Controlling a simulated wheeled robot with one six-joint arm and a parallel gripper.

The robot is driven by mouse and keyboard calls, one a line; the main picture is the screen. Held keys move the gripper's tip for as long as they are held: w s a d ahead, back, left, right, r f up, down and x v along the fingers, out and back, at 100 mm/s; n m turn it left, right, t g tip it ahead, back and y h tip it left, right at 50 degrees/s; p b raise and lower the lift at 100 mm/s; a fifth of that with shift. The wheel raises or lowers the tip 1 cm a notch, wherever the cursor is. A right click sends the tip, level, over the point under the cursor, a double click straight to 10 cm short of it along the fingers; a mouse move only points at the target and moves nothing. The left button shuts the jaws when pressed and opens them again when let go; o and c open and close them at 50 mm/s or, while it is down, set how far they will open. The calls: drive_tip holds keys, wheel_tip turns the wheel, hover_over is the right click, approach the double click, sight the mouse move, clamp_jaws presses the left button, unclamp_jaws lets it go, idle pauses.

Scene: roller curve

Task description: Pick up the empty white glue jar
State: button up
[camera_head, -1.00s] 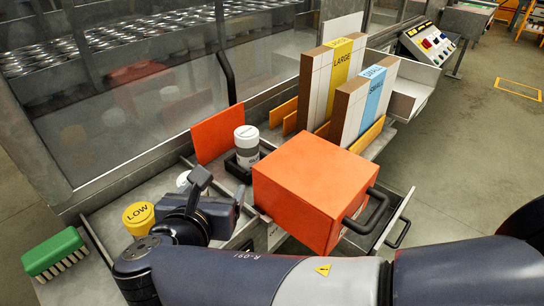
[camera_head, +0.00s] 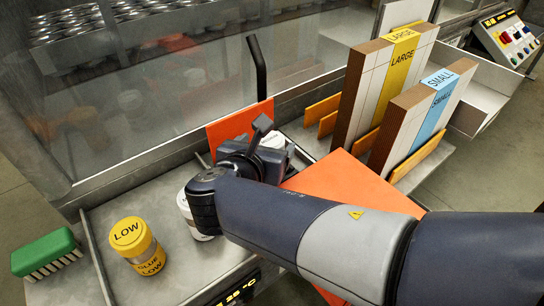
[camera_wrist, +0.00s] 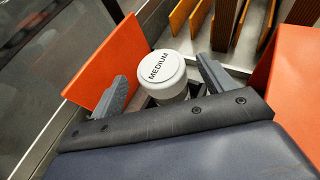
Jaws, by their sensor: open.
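A white jar with a lid marked MEDIUM (camera_wrist: 161,66) stands upright between the two fingers of my gripper (camera_wrist: 163,78) in the wrist view. Dark edges of a holder show around its lower part. In the head view its white top (camera_head: 274,140) shows behind my gripper, and the rest is hidden. My gripper is open, and I cannot tell whether a finger touches the jar. A second white jar (camera_head: 187,212) stands on the metal tray, partly hidden by my arm. Which white jar is empty cannot be told. A yellow jar marked LOW GLUE (camera_head: 135,246) stands left of it.
An orange panel (camera_head: 232,124) stands behind the MEDIUM jar. A green brush (camera_head: 43,250) is at far left.

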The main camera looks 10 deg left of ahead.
sight(273, 137)
drive_tip(key=shift+x, duration=2.95)
drive_tip(key=shift+c, duration=0.3)
drive_tip(key=shift+r, duration=0.1)
drive_tip(key=c, duration=1)
